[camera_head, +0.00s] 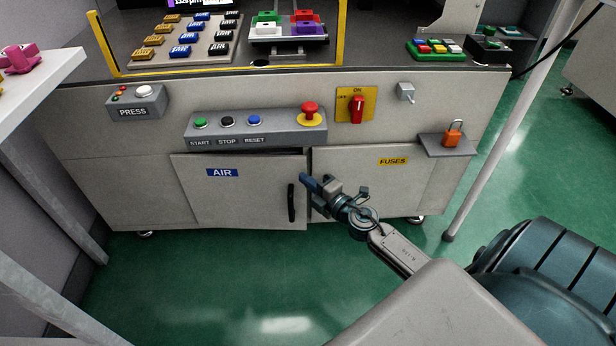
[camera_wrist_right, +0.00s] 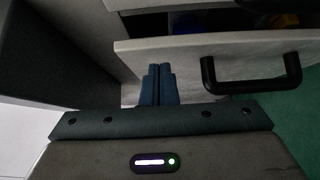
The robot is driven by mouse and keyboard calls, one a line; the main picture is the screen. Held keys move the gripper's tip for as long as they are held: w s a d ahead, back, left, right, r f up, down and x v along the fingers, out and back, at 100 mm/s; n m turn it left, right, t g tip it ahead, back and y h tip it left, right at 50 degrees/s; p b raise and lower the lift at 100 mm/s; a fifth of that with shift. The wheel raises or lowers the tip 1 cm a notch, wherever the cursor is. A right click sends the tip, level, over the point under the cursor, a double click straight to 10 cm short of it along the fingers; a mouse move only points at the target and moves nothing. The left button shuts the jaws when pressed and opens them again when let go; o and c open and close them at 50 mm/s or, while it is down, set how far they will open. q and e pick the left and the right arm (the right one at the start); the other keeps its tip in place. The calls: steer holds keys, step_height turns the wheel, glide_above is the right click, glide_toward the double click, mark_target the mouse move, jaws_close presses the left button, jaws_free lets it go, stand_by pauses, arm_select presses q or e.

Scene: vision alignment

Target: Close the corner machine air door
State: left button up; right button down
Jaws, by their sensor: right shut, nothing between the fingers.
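The AIR door (camera_head: 245,204) is the left lower door of the corner machine (camera_head: 125,185), with a blue AIR label and a black handle (camera_head: 291,203). It stands slightly ajar, with a dark gap along its top and right edge. My right gripper (camera_head: 309,184) is shut and empty, just right of the handle near the door's free edge. In the right wrist view the closed fingers (camera_wrist_right: 158,84) point at the door's edge (camera_wrist_right: 190,46), with the handle (camera_wrist_right: 255,78) to their right. I cannot tell whether the fingertips touch the door. My left gripper is out of view.
The FUSES door (camera_head: 365,180) is right of the AIR door. Above are a START/STOP/RESET panel (camera_head: 255,127), a red switch (camera_head: 357,109) and a shelf with an orange padlock (camera_head: 453,135). A white table post (camera_head: 500,140) stands at right. Green floor in front is clear.

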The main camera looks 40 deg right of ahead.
steer(key=shift+w+d, duration=0.3)
steer(key=shift+w, duration=0.1)
steer(key=shift+w+d, duration=0.95)
steer(key=shift+w, duration=0.25)
